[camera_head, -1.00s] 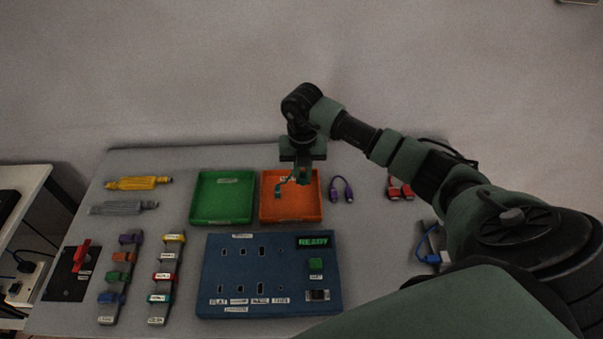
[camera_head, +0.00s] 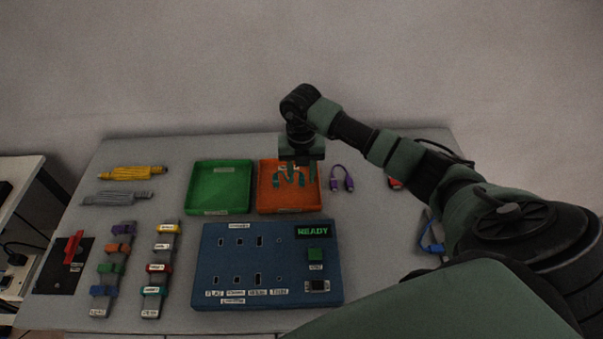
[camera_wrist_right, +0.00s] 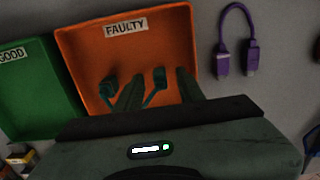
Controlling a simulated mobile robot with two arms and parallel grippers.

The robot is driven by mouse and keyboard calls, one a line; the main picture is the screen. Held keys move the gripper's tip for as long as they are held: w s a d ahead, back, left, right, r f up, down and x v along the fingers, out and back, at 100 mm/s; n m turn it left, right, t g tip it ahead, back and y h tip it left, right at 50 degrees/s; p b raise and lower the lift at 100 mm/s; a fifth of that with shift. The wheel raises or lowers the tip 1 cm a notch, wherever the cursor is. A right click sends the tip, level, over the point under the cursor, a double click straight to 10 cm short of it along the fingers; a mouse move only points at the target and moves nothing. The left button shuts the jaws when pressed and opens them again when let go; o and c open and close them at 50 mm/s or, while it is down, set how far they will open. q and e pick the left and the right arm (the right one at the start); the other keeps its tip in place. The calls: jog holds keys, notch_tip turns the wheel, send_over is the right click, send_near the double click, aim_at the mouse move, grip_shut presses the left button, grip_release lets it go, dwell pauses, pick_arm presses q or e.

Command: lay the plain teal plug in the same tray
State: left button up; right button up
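The teal plug cable (camera_head: 277,180) is in the orange tray (camera_head: 263,203), with its two ends apart. In the right wrist view the teal cable (camera_wrist_right: 158,76) lies over the floor of the orange tray (camera_wrist_right: 85,62), which is labelled FAULTY. My right gripper (camera_head: 302,174) is over this tray, pointing down. Its fingers (camera_wrist_right: 160,88) are spread, with one teal end showing between them and the other beside them. The gripper body hides the near part of the tray in the wrist view. My left gripper is not in view.
A green tray (camera_head: 218,164), labelled GOOD in the wrist view, stands left of the orange one and is empty. A blue socket panel (camera_head: 213,264) reading READY is in front. Strips with coloured plugs stand at left.

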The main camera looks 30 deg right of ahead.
jog(key=shift+r, duration=0.1)
notch_tip(320, 180, up, 8)
jog(key=shift+f+b, duration=0.2)
jog(key=shift+b, duration=0.55)
